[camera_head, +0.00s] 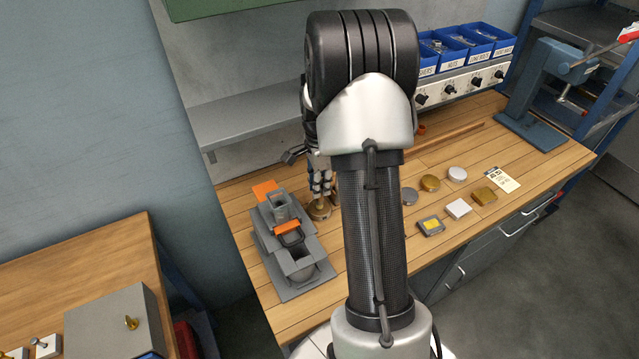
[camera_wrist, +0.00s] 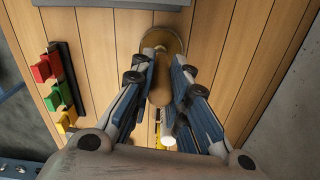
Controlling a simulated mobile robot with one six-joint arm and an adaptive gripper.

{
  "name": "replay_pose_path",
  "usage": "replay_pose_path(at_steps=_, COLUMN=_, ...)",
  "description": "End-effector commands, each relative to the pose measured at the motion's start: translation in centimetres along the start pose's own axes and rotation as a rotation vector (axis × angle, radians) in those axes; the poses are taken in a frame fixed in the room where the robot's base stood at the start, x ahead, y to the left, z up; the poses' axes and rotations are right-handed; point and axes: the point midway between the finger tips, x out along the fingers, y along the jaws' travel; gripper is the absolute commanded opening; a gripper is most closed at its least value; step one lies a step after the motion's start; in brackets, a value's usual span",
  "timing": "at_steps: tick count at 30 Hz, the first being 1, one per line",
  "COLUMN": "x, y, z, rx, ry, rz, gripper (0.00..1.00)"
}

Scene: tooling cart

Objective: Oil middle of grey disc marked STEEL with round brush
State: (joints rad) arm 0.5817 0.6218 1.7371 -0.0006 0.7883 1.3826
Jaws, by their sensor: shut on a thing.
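My gripper (camera_head: 319,186) is shut on a brown wooden handle (camera_wrist: 160,92), which I take to be the round brush. Its fingertips (camera_wrist: 158,70) clasp the handle from both sides in the wrist view. A round brass-brown base (camera_wrist: 172,40) shows at the handle's far end; it also shows below the gripper in the head view (camera_head: 319,211). The bristles are hidden, and I cannot tell whether handle and base touch. A grey disc (camera_head: 410,196) lies on the bench right of my arm, apart from the gripper; its marking is too small to read.
Near the grey disc lie a brass disc (camera_head: 430,183), a pale disc (camera_head: 457,174), a white square block (camera_head: 458,209), a gold square block (camera_head: 484,195) and a grey tray with yellow inside (camera_head: 424,232). A grey fixture with orange parts (camera_head: 270,245) stands left of the gripper.

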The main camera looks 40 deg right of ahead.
Motion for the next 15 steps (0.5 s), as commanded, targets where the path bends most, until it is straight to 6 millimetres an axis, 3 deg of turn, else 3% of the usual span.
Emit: replay_pose_path(at_steps=15, x=-4.6, y=-0.1, z=0.0, rx=0.000, ry=0.001, rz=-0.005, gripper=0.00)
